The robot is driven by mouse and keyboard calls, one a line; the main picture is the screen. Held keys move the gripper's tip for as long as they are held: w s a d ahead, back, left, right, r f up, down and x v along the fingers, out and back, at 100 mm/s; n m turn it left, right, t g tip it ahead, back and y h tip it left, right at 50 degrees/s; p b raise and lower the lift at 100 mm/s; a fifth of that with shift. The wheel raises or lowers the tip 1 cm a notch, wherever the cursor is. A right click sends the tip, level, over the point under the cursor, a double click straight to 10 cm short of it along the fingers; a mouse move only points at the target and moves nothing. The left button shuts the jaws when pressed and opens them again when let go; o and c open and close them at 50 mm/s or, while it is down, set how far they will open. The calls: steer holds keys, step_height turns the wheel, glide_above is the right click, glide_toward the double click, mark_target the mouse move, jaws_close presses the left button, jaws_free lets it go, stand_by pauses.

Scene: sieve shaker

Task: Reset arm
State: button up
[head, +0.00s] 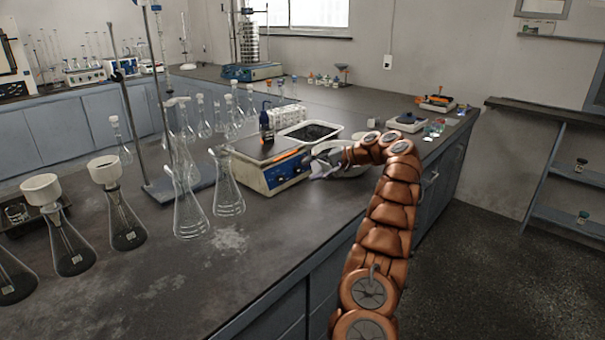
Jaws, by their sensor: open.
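My gripper (322,166) is at the end of my copper-coloured arm, above the dark bench top near its front edge. It is small in the head view, just right of a hotplate or balance with a blue front panel (287,175). I see nothing held between its fingers, which are open. A white dish (350,171) shows partly behind my gripper and arm. The sieve shaker (251,71), with a stack of metal sieves (249,42), stands far back on the bench, away from my gripper.
Conical flasks (190,205) and a retort stand (163,95) crowd the bench left of the gripper. A white tray with dark contents (310,124) lies behind the gripper. Small instruments (406,123) stand to the right. The floor (480,270) right of the bench is clear.

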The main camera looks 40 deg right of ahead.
steer(key=shift+s+d+r, duration=0.2)
steer(key=shift+s, duration=0.15)
stand_by(0.6)
